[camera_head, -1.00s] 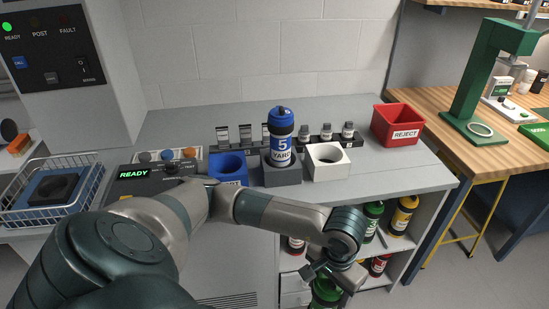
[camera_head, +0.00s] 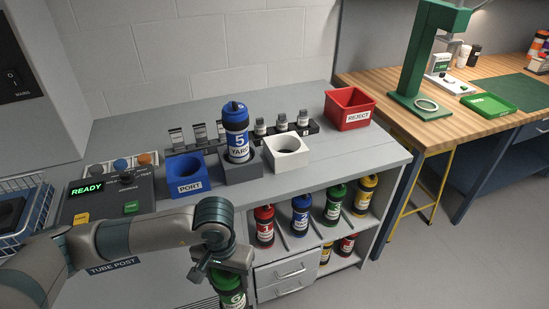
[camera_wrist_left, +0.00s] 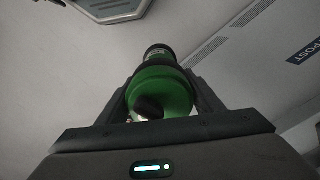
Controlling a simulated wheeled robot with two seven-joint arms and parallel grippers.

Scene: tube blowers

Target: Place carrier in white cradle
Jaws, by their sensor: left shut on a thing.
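The white cradle (camera_head: 286,152) stands on the grey bench, right of the grey cradle (camera_head: 240,170); its round hole looks empty. A blue carrier marked 5 YARD (camera_head: 236,130) stands upright in the grey cradle. My left gripper (camera_head: 222,272) is below and in front of the bench top, shut on a green carrier (camera_head: 231,288) marked 6. In the left wrist view the green carrier (camera_wrist_left: 160,88) sits between the two fingers, its far end pointing away. Its lower part is cut off in the head view. My right gripper is not in view.
The blue PORT cradle (camera_head: 186,178) is left of the grey one. A rack of small vials (camera_head: 282,126) stands behind, and the red REJECT bin (camera_head: 349,108) is at the back right. Coloured carriers (camera_head: 301,214) fill the shelf below. A READY control box (camera_head: 108,198) stands left.

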